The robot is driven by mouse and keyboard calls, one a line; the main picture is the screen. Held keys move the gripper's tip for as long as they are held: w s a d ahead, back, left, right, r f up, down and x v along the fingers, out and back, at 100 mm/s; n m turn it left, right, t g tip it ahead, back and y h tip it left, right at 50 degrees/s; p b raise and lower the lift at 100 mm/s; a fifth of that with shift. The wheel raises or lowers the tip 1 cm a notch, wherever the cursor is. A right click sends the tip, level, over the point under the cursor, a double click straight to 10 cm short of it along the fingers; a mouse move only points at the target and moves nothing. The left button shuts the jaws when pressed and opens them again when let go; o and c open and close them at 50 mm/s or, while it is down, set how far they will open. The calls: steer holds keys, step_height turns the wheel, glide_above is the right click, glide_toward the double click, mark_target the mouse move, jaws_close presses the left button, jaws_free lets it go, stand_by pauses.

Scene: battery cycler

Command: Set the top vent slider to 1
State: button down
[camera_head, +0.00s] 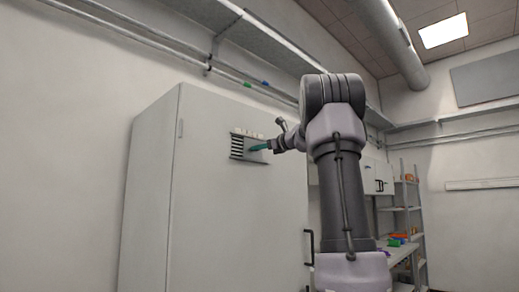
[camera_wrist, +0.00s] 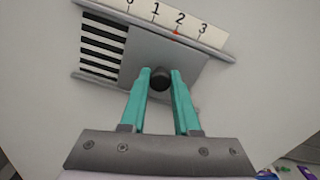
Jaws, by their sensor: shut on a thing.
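The top vent (camera_head: 237,146) is set high in the front of a tall pale cabinet. In the wrist view it has a number scale (camera_wrist: 180,21), striped slots (camera_wrist: 103,45) at the left and a grey slider plate (camera_wrist: 150,50) covering the rest. A small red mark (camera_wrist: 177,33) at the plate's upper edge points just below the 2. A dark round knob (camera_wrist: 161,78) stands out from the plate. My gripper (camera_wrist: 161,75) has its teal fingertips on both sides of the knob and is shut on it. My gripper also shows at the vent in the head view (camera_head: 257,149).
The cabinet door (camera_head: 230,220) has a dark handle (camera_head: 308,246) low on its right edge. Pipes and a ledge run along the wall above. A shelf rack (camera_head: 408,205) and a bench with coloured items stand at the right, behind my arm.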

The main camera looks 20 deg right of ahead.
steer(key=a, duration=0.1)
steer(key=s+a, duration=0.1)
steer(key=a, duration=0.1)
steer(key=shift+d, duration=0.1)
steer(key=c, duration=0.6)
jaws_free()
steer(key=shift+c, duration=0.2)
glide_toward(248, 148)
steer(key=v, duration=0.4)
steer(key=shift+s+d+r, duration=0.1)
steer(key=shift+s, duration=0.1)
